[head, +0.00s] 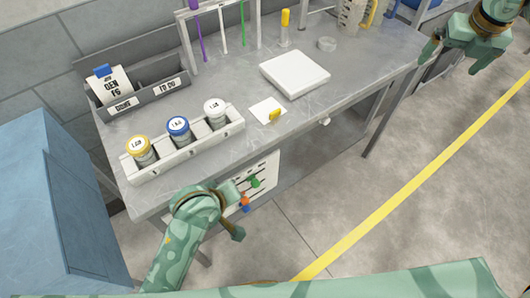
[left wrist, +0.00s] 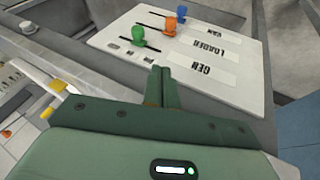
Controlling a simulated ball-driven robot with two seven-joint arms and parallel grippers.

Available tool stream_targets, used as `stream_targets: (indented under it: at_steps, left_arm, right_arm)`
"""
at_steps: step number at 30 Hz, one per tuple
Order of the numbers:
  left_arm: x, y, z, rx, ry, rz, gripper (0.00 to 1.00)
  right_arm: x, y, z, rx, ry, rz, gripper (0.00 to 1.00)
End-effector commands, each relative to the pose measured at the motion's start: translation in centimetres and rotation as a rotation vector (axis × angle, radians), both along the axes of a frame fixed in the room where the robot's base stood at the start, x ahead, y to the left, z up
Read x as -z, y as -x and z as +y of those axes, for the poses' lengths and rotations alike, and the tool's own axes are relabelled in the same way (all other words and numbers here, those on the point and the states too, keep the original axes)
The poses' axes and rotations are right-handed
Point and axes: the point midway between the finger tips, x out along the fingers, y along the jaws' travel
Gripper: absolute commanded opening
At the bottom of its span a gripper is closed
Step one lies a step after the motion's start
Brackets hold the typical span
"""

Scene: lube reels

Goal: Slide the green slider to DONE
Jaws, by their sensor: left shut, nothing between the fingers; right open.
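The green slider (left wrist: 139,34) is a round knob on a white panel (left wrist: 222,88). Its slot lies beside the upside-down GEN label, with small marks I cannot read along it. In the head view the panel (head: 266,170) hangs upright at the bench's front, and the green slider (head: 255,181) shows above an orange one. My left gripper (left wrist: 163,72) is shut and empty, its tips in front of the panel near the green slider, apparently apart from it. In the head view it partly covers the panel. My right gripper (head: 458,58) is open and empty, far off at upper right.
The orange slider (left wrist: 170,25) and blue slider (left wrist: 181,13) sit in the neighbouring rows, LOADER and VAN. Above, the bench (head: 225,150) holds a rack of jars (head: 190,156), a grey tray (head: 150,98) labelled DONE and TO DO, and a white slab (head: 294,73). A blue cabinet (head: 60,205) stands left.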

Motion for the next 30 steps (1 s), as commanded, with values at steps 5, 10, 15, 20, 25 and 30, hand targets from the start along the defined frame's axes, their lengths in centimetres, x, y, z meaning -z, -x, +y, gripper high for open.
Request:
stream_targets:
  at_steps: [5, 10, 15, 20, 25, 30]
  left_arm:
    - [1.0, -0.9, -0.4, -0.005, 0.002, -0.002, 0.0]
    - [4.0, -2.6, -0.9, -0.005, -0.001, -0.001, 0.0]
    - [7.1, -4.5, -1.6, -0.005, 0.0, -0.002, 0.0]
    - [8.5, -5.9, -3.2, -0.005, 0.003, -0.004, 0.0]
    - [9.1, -6.6, -4.6, -0.005, 0.002, -0.003, 0.0]
    - [9.3, -6.9, -5.1, -0.005, 0.003, -0.004, 0.0]
  right_arm:
    - [0.0, 0.0, 0.0, 0.0, 0.0, 0.0, 1.0]
    - [0.0, 0.0, 0.0, 0.0, 0.0, 0.0, 1.0]
    - [0.0, 0.0, 0.0, 0.0, 0.0, 0.0, 1.0]
    - [0.0, 0.0, 0.0, 0.0, 0.0, 0.0, 1.0]
    - [0.0, 0.0, 0.0, 0.0, 0.0, 0.0, 1.0]
    - [0.0, 0.0, 0.0, 0.0, 0.0, 0.0, 1.0]
